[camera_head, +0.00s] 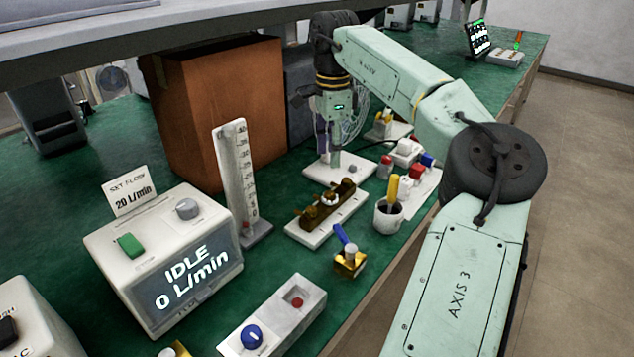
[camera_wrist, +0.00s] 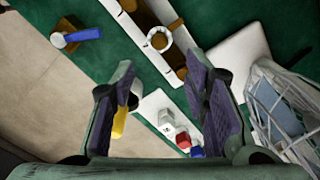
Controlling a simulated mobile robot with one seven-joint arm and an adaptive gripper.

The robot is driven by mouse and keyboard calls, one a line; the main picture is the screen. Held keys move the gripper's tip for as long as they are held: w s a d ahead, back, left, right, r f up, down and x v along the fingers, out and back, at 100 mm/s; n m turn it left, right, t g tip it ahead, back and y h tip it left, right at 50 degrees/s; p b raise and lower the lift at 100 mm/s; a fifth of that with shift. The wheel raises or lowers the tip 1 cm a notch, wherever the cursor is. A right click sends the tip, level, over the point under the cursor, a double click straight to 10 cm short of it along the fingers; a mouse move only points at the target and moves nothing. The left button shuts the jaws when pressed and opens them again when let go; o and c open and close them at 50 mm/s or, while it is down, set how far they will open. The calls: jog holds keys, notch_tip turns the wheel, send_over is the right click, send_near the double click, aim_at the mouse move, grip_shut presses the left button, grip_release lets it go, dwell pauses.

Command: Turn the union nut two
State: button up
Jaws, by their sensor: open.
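A brass pipe fitting (camera_head: 318,213) lies along a white base plate (camera_head: 296,233) on the green bench, with a pale ring-like nut (camera_head: 330,199) around its middle. In the wrist view the pale ring (camera_wrist: 158,40) shows beyond my fingertips, on the brass pipe. I cannot tell which nut is numbered two. My gripper (camera_head: 334,160) points down behind the fitting, above another white plate. In the wrist view my gripper (camera_wrist: 162,85) is open, with its dark pads apart and nothing between them.
A cup with a yellow-handled tool (camera_head: 390,210) stands right of the fitting. A brass valve with a blue lever (camera_head: 348,258) stands in front. A flow gauge (camera_head: 236,180) and the IDLE controller (camera_head: 165,255) are left. A brown box (camera_head: 222,110) stands behind.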

aim_at(330, 193)
notch_tip(330, 193, down, 11)
jog(key=shift+r+p, duration=0.15)
jog(key=shift+p, duration=0.8)
jog(key=shift+c, duration=0.2)
grip_shut()
